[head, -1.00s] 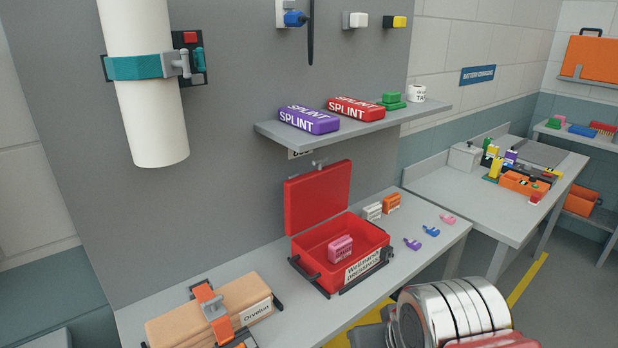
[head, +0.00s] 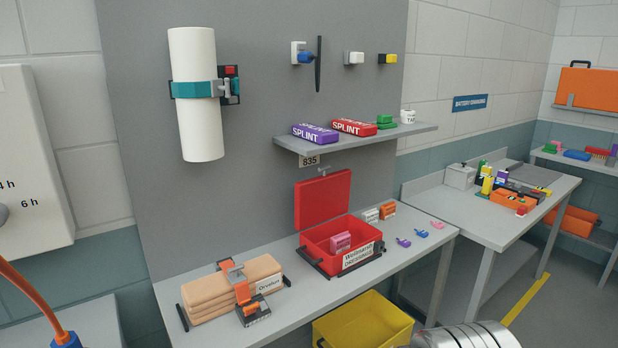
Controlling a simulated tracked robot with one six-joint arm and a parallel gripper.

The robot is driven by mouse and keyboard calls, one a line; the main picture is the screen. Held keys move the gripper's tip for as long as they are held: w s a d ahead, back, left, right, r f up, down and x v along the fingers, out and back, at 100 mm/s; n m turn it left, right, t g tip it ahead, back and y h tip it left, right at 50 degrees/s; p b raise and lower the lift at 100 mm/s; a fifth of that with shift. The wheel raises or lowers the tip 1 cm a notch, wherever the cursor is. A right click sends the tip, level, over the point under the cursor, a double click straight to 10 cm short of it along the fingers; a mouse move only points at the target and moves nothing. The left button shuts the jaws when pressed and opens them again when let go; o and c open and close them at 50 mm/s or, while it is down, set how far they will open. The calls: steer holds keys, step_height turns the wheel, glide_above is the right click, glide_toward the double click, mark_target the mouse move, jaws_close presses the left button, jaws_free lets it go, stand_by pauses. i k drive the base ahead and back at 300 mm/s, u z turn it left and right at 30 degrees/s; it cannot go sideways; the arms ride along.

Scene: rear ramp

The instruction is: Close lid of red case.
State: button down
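The red case (head: 312,251) stands on the grey bench in the head view, with a white label on its front. Its red lid (head: 323,201) is open, upright against the grey wall panel behind it. A pink box (head: 340,242) lies inside the case. The case sits in a dark holder frame on the bench. My gripper is not in view; only a silvery, ribbed cylindrical part that looks like my arm shows at the bottom edge, well below the case.
A shelf (head: 420,129) with splint boxes overhangs above the lid. A strapped tan bundle (head: 205,295) lies left of the case. Small white and orange boxes and several clips lie to its right. A yellow bin (head: 362,322) stands below the bench front.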

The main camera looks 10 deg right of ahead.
mark_target(318, 200)
steer(key=u, duration=0.3)
steer(key=i, duration=0.9)
steer(key=z, duration=0.05)
